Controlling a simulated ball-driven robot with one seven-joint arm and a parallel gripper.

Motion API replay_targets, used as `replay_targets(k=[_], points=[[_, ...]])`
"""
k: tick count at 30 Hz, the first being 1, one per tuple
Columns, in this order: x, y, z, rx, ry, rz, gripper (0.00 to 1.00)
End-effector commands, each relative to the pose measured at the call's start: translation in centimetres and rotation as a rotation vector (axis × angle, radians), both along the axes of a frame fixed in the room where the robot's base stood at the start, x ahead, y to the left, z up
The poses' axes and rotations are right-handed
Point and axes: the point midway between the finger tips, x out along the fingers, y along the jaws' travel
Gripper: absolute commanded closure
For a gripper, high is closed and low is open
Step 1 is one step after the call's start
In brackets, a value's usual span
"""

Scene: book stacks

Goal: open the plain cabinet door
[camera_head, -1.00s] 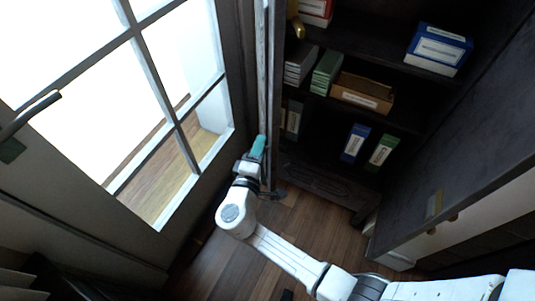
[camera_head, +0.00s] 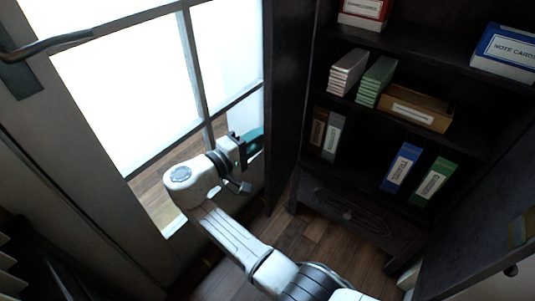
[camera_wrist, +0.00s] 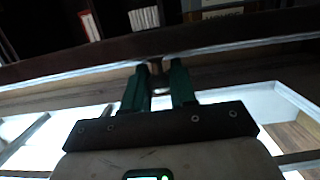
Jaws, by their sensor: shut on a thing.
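A dark cabinet door (camera_head: 290,110) stands swung out at the left of the cabinet (camera_head: 318,180), with its inner face plain and showing to the head camera. My gripper (camera_head: 254,143) is at the far side of this door from the shelves. In the wrist view, the green fingers of my gripper (camera_wrist: 158,82) are shut on a small knob (camera_wrist: 157,68) at the door (camera_wrist: 90,78). The knob is mostly hidden between the fingers. The shelves are exposed beyond the door.
A second dark door (camera_head: 485,220) stands open at the right. The shelves hold binders (camera_head: 403,166), a brown box (camera_head: 416,108), and a blue-white box (camera_head: 504,52). A glazed door (camera_head: 110,135) with a lever handle (camera_head: 45,45) stands close at the left. Wooden floor (camera_head: 310,228) shows below.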

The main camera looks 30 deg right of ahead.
Motion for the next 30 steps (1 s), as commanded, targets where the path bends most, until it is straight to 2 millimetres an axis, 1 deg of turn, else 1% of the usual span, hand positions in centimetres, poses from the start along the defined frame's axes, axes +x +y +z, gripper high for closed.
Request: replay_targets(k=[1, 6, 19, 30], points=[[0.4, 0.3, -0.8, 0.001, -0.001, -0.014, 1.0], [1.5, 0.9, -0.9, 0.0, 0.0, -0.068, 1.0], [4.0, 2.1, -0.8, 0.0, 0.0, -0.182, 1.0], [5.1, 2.5, -0.4, -0.001, 0.003, -0.229, 1.0]])
